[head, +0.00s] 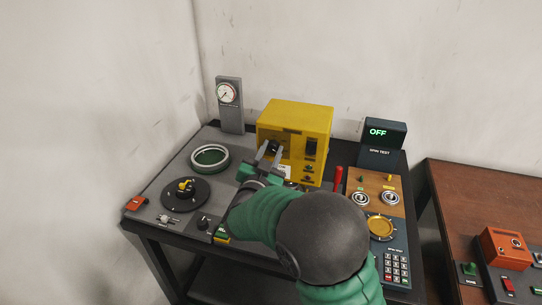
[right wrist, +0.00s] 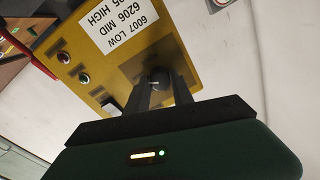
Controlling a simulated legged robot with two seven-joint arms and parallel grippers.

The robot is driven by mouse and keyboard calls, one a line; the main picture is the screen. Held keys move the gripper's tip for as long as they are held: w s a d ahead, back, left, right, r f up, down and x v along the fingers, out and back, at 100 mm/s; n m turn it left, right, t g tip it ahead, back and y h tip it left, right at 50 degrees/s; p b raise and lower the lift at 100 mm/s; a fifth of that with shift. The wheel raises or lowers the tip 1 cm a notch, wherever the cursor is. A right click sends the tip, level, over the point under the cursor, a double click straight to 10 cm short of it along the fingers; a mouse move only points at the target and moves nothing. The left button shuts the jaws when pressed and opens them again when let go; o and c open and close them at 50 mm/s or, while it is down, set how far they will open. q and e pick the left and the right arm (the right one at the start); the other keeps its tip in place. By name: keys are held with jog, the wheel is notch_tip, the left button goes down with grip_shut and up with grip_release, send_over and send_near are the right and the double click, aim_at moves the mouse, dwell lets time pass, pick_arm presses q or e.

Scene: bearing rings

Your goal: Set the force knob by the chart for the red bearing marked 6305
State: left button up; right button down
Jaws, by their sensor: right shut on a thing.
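The yellow box (head: 300,115) stands at the back of the bench and carries a dark knob (head: 273,146) on its front. My right gripper (head: 268,157) is at that front, shut on the knob. In the right wrist view the knob (right wrist: 159,78) sits between the two fingertips; a small pale mark shows on it, but its setting cannot be read. The chart (right wrist: 125,18) is upside down there: 6007 LOW, 6206 MID, and a line ending 05 HIGH, cut off by the frame edge. I cannot make out a red bearing marked 6305. My left gripper is out of view.
A dial gauge (head: 228,93) stands at the back left, with a ring (head: 210,158) before it. A red handle (head: 338,179) is right of the box. Two bearings (head: 360,199) lie on a wooden tray (head: 376,187). The spin test display (head: 383,134) reads OFF.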

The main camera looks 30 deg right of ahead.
jog(key=shift+a+f+m, duration=0.1)
jog(key=shift+f+m, duration=0.05)
jog(key=shift+m, duration=0.15)
jog(key=c, duration=1.1)
grip_release()
jog(key=v, duration=1.6)
jog(key=shift+s+a, duration=0.25)
jog(key=shift+a, duration=0.05)
